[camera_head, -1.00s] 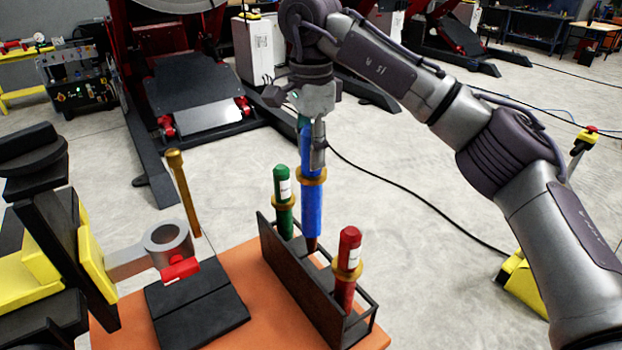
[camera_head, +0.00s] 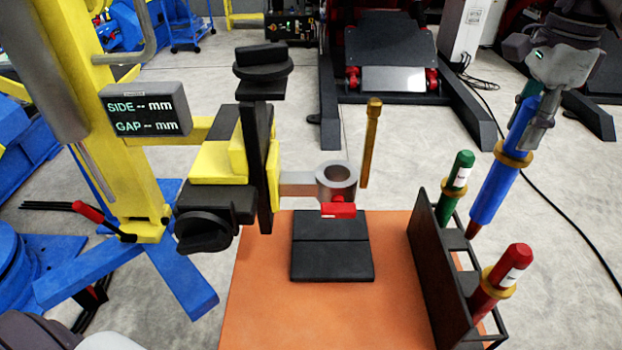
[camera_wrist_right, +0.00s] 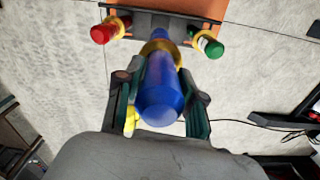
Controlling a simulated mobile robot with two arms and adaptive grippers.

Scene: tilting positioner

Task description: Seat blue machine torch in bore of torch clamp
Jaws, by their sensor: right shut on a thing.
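The blue torch (camera_head: 492,198) is in my right gripper (camera_head: 535,112), gripped on its upper part above a brass collar. It leans in the head view, and its brown tip shows close by the rack; the exact gap is unclear. In the right wrist view the fingers (camera_wrist_right: 160,100) close on both sides of the blue torch (camera_wrist_right: 160,98). The torch clamp (camera_head: 337,180) is a grey ring with an open, empty bore and a red lever (camera_head: 338,210), at the end of an arm left of the rack.
The dark rack (camera_head: 428,258) holds a green torch (camera_head: 454,186) and a red torch (camera_head: 502,277). A brass rod (camera_head: 371,142) stands upright behind the clamp. A black plate (camera_head: 332,262) lies on the orange table (camera_head: 270,300) below the clamp. A yellow stand with a display (camera_head: 146,110) is left.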

